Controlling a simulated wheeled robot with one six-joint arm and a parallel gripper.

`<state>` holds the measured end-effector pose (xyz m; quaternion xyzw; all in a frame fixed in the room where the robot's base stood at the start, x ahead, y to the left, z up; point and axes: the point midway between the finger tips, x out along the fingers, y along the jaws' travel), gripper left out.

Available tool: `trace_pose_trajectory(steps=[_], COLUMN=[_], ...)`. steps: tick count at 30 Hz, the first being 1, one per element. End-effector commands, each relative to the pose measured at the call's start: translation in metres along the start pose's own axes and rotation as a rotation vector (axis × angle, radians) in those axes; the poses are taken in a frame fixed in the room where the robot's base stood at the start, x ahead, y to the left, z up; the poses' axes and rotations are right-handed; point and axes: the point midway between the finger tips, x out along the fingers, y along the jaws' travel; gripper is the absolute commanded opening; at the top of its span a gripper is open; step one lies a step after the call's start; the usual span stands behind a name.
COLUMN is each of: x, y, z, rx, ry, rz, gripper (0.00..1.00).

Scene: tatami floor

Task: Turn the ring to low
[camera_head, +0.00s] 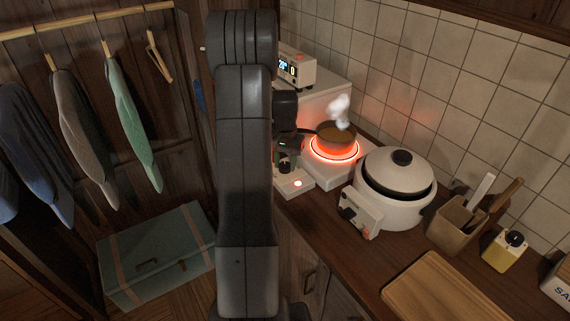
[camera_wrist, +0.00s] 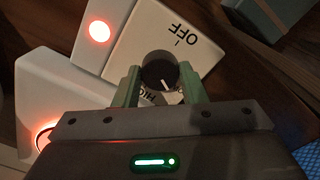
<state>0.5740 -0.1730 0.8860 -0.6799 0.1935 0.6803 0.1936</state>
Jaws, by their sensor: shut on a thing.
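The hot plate's ring (camera_head: 318,153) glows bright red-orange under a small dark pan (camera_head: 340,136) with brown contents and steam rising. In the wrist view, the dark round knob (camera_wrist: 158,66) sits on a white control panel (camera_wrist: 128,44). OFF is printed on the panel's far side, and part of HIGH shows at the lower left. The knob's white mark points down and slightly right; the lettering there is partly hidden. My gripper (camera_wrist: 160,82) is shut on the knob, one green finger on each side. In the head view my arm partly covers my gripper (camera_head: 284,164).
A red lamp (camera_wrist: 99,31) glows on the panel. A white lidded cooker (camera_head: 400,212) stands right of the hot plate. A utensil holder (camera_head: 452,226), a yellow bottle (camera_head: 504,252) and a cutting board (camera_head: 440,292) are farther right. A tiled wall backs the counter.

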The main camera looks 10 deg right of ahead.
Motion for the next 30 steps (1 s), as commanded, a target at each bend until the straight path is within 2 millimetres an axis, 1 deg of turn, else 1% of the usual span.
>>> trace_pose_trajectory(steps=[6, 15, 21, 30], x=[0.0000, -0.0006, -0.0009, -0.0012], y=[-0.0002, -0.0002, -0.0002, -0.0002], z=[-0.0007, -0.0006, -0.0006, -0.0007], rx=[-0.193, -0.397, -0.473, -0.511], ry=[0.003, 0.002, 0.002, 0.003], rz=[0.000, 0.000, 0.000, 0.000], gripper=[0.15, 0.15, 0.15, 0.15])
